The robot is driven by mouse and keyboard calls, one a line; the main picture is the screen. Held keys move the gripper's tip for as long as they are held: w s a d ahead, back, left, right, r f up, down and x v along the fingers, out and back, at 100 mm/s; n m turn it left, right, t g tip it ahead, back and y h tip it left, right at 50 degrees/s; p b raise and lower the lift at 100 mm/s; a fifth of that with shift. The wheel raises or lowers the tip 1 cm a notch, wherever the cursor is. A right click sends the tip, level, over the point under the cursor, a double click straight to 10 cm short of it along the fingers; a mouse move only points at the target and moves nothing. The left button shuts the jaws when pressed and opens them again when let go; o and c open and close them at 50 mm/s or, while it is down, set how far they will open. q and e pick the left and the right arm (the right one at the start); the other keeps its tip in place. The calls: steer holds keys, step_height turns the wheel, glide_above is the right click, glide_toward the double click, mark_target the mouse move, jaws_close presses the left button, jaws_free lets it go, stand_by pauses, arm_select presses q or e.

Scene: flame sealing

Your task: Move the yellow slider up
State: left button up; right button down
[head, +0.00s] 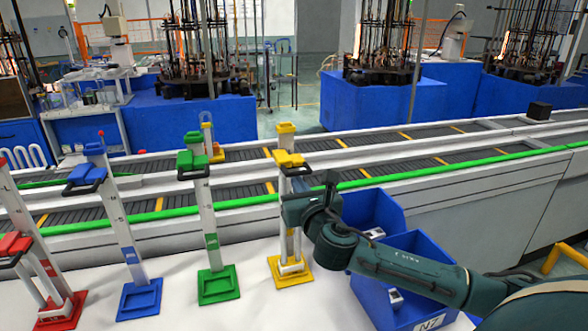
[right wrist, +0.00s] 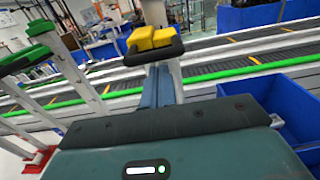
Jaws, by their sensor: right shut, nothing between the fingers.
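The yellow slider (head: 288,158) sits high on its upright white post, a little below the yellow top cap (head: 285,128). The post rises from a yellow base (head: 290,274) on the white table. A black handle (head: 297,171) sticks out from the slider. In the right wrist view the yellow slider (right wrist: 153,38) and its black handle are just beyond my fingers. My right gripper (head: 290,196) is shut and empty, in front of the post just below the handle. Its shut fingers (right wrist: 158,86) point up toward the handle; I cannot tell whether they touch it. My left gripper is not in view.
Posts with green (head: 192,160), blue (head: 86,176) and red (head: 14,243) sliders stand to the left. Blue bins (head: 425,250) stand to the right, close to my right arm. A conveyor with a green edge (head: 440,174) runs behind the posts.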

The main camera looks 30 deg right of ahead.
stand_by(0.4)
steer(key=shift+r, duration=1.95)
steer(key=shift+f, duration=0.9)
steer(key=shift+s, duration=1.6)
glide_toward(300, 172)
steer(key=shift+f, duration=0.65)
